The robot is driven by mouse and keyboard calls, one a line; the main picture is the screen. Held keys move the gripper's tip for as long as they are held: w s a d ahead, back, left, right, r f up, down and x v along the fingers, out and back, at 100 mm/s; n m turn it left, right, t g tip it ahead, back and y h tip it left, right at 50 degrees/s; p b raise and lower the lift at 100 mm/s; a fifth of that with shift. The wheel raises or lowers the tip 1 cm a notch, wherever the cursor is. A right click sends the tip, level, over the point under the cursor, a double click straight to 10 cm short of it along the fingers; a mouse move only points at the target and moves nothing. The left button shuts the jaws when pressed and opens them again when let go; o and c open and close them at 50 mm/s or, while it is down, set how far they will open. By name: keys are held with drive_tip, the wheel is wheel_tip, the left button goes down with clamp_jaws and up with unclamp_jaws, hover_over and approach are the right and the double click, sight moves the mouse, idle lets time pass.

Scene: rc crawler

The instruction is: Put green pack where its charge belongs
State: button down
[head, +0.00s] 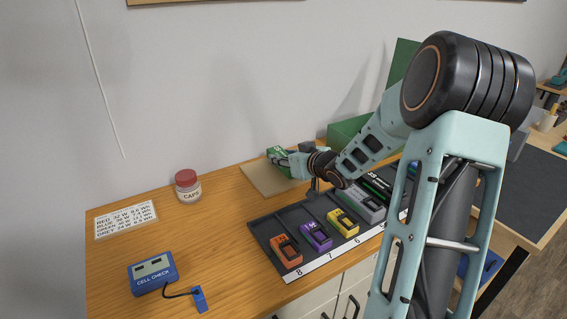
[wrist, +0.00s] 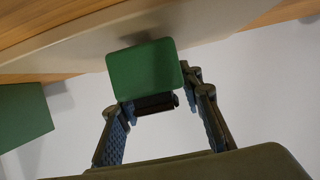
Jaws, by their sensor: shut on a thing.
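The green pack (head: 278,153) is in my gripper (head: 291,161), held raised at the back of the wooden bench, above a tan board. In the wrist view the green pack (wrist: 143,70) shows a flat green face between the two fingers of my gripper (wrist: 157,95), with a dark part below it. A dark tray (head: 262,232) with numbered slots stands in front. It holds an orange pack (head: 286,250), a purple pack (head: 316,236), a yellow pack (head: 342,221), a grey pack (head: 366,207) and a dark green one (head: 377,185). My arm hides the tray's right end.
A blue cell checker (head: 152,273) with a corded probe (head: 200,299) lies front left. A printed card (head: 126,220), too small to read surely, lies behind it. A red-lidded caps jar (head: 188,186) stands near the wall. The tan board (head: 258,180) lies flat. A green box (head: 347,133) stands behind my arm.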

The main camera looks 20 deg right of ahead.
drive_tip(key=shift+f, duration=0.25)
drive_tip(key=shift+f, duration=0.15)
drive_tip(key=c, duration=1.4)
unclamp_jaws()
drive_tip(key=shift+o, duration=0.2)
drive_tip(key=shift+s+r, duration=0.15)
drive_tip(key=shift+r, duration=0.1)
drive_tip(key=p+v, duration=0.2)
drive_tip(key=v, duration=0.9)
drive_tip(key=shift+s+p, duration=0.35)
